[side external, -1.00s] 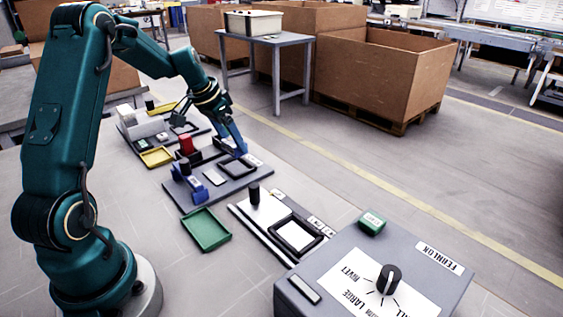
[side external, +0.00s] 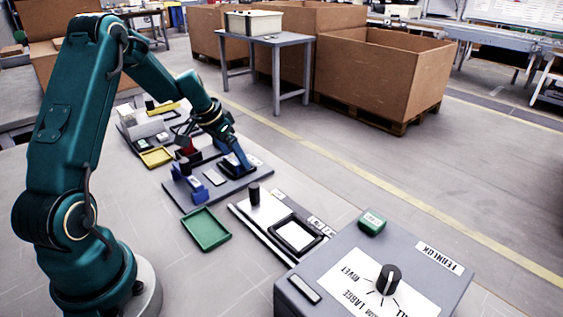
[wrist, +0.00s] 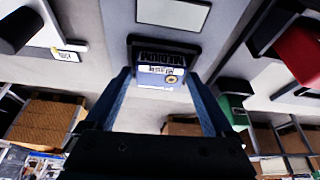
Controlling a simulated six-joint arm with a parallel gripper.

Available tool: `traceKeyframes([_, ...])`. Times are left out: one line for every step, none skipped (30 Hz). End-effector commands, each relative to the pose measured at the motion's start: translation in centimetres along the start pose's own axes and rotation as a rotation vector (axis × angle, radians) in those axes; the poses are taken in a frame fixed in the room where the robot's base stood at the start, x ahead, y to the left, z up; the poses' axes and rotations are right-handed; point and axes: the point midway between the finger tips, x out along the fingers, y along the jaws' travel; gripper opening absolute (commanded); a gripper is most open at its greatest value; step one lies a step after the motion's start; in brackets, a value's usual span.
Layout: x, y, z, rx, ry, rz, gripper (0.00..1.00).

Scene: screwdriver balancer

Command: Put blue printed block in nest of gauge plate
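The gauge plate (side external: 230,187) is a flat grey plate on the table, with a dark-framed nest (side external: 226,174) towards its far right part. My gripper (side external: 241,164) points down at this nest. In the wrist view the blue printed block (wrist: 161,78), with a white label and a round mark, sits between the two blue fingertips of my gripper (wrist: 159,76). The fingertips lie close against its sides.
A blue holder (side external: 190,187) stands on the plate's left part. A green tray (side external: 206,229) lies in front. A plate with a black knob (side external: 254,194) and a grey box with a dial (side external: 388,279) stand to the right. A yellow tray (side external: 156,157) lies behind.

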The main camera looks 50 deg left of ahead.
Motion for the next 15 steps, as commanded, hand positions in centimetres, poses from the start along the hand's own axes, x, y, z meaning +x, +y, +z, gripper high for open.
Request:
traceKeyframes([0.0,0.0,0.0,0.0,0.0,0.0,1.0])
traceKeyframes([0.0,0.0,0.0,0.0,0.001,0.0,1.0])
traceKeyframes([0.0,0.0,0.0,0.0,0.001,0.0,1.0])
traceKeyframes([0.0,0.0,0.0,0.0,0.0,0.0,1.0])
traceKeyframes([0.0,0.0,0.0,0.0,0.001,0.0,1.0])
traceKeyframes([0.0,0.0,0.0,0.0,0.0,0.0,1.0])
traceKeyframes([-0.1,0.0,0.0,0.0,0.0,0.0,1.0])
traceKeyframes([-0.1,0.0,0.0,0.0,0.001,0.0,1.0])
traceKeyframes([-0.4,0.0,-0.1,0.0,0.002,-0.001,1.0])
traceKeyframes([-0.6,-0.1,-0.1,0.0,0.003,-0.001,1.0])
traceKeyframes([-0.9,-0.1,-0.1,0.0,0.003,-0.002,1.0])
traceKeyframes([-1.4,-0.1,-0.1,0.0,0.004,-0.002,1.0])
traceKeyframes([-1.8,-0.1,-0.1,0.0,0.004,-0.002,1.0])
traceKeyframes([-2.1,-0.1,-0.1,0.0,0.005,-0.003,1.0])
traceKeyframes([-2.7,-0.1,-0.1,0.0,0.004,-0.003,1.0])
